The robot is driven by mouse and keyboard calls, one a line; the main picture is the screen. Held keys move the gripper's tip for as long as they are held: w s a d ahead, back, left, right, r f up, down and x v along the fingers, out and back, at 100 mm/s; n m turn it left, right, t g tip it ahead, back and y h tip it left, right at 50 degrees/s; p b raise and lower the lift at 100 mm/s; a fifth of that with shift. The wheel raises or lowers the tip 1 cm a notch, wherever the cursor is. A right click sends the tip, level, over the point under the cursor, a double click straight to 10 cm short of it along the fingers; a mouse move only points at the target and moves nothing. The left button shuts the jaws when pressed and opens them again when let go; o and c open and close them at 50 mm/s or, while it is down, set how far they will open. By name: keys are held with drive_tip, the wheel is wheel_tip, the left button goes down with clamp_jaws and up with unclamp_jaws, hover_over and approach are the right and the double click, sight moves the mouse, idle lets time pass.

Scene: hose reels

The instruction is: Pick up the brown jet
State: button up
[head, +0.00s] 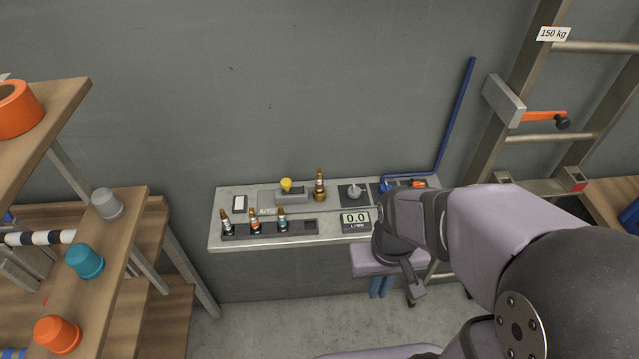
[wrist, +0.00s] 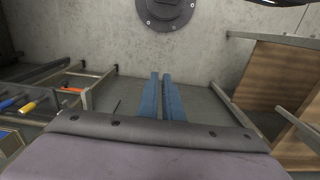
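A brown, brass-coloured jet (head: 319,180) stands upright in a brass holder (head: 320,195) on the grey bench's back part. Three more small brown-tipped jets stand in a dark rack at the front left: one with a pale and black base (head: 226,222), one with an orange band (head: 255,220), one with a teal band (head: 282,218). My gripper (head: 380,292) hangs in front of the bench's right end, below its top and apart from all jets. Its blue fingers, also in the wrist view (wrist: 161,76), point down with a narrow gap and nothing between them.
The bench (head: 230,240) also carries a yellow-topped knob (head: 286,185), a grey dial (head: 354,191) and a display reading 0.0 (head: 356,219). A wooden shelf with coloured cups (head: 85,261) stands left. A metal ladder frame (head: 500,135) stands right. A blue pipe (head: 456,115) rises behind.

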drive_tip(key=o, duration=0.7)
